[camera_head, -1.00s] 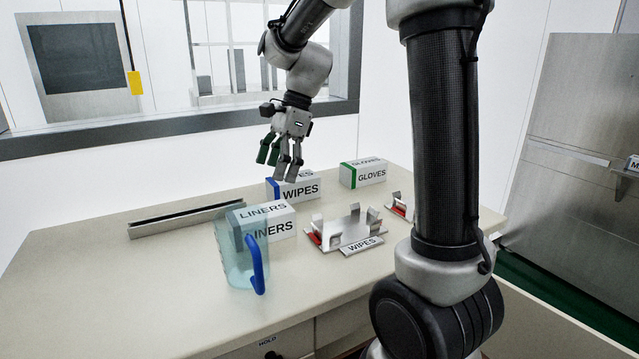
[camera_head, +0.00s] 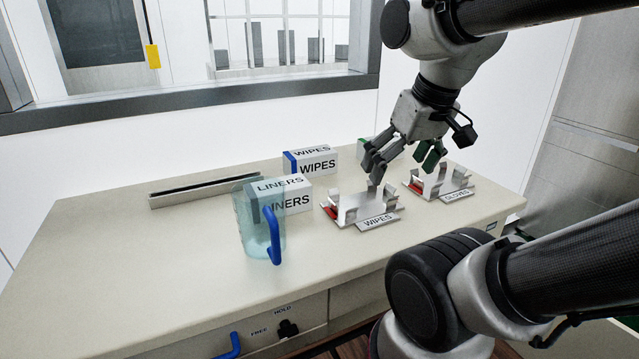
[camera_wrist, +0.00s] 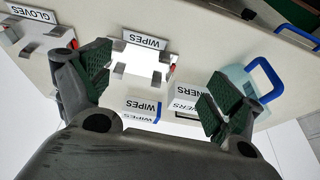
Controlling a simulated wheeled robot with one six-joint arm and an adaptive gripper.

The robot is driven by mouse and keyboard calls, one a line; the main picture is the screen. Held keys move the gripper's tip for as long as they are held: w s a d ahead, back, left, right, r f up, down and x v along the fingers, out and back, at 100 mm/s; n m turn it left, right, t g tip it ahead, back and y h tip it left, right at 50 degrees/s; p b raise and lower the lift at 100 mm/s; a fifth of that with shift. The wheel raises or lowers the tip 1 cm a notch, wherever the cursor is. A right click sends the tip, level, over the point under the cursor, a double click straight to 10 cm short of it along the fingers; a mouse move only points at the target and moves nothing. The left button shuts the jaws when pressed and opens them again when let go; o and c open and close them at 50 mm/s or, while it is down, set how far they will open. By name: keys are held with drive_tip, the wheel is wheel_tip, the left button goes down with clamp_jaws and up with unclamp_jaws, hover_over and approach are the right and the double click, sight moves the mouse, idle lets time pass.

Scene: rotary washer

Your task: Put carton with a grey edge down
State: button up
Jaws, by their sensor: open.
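A white carton lettered LINERS (camera_head: 297,196) stands on the table behind a clear bluish jug, which covers its left end, so I cannot make out its edge colour in the head view. It also shows in the wrist view (camera_wrist: 186,93), partly beside a finger. A WIPES carton (camera_head: 318,163) with a blue edge stands behind it. A carton with a green edge (camera_head: 365,148) is mostly hidden behind my gripper. My gripper (camera_head: 403,166) is open and empty above the metal holders, right of the LINERS carton. Its spread fingers show in the wrist view (camera_wrist: 158,88).
The jug (camera_head: 252,222) with a blue handle stands near the front. Metal holders labelled WIPES (camera_head: 378,222) and GLOVES (camera_head: 459,195) sit at the right. A metal channel (camera_head: 190,193) lies at the back left. The table's left front is clear.

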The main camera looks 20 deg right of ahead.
sight(303, 179)
drive_tip(key=w+a+f+m+g+y, duration=0.1)
drive_tip(key=w+a+f+m+y, duration=0.1)
drive_tip(key=w+m, duration=0.4)
drive_tip(key=w+a+f+m+g+y, duration=0.1)
drive_tip(key=w+a+f+m+y, duration=0.1)
drive_tip(key=w+f+m+y, duration=0.3)
drive_tip(key=w+a+f+m+g+y, duration=0.2)
drive_tip(key=w+f+m+y, duration=0.2)
drive_tip(key=w, duration=0.8)
drive_tip(key=shift+a+m+y, duration=0.1)
drive_tip(key=shift+m+y, duration=1.2)
drive_tip(key=shift+y, duration=0.3)
drive_tip(key=shift+w+a+f, duration=0.1)
drive_tip(key=shift+a, duration=0.05)
drive_tip(key=x, duration=0.7)
drive_tip(key=shift+a, duration=0.25)
drive_tip(key=c, duration=1.1)
drive_tip(key=shift+c, duration=0.2)
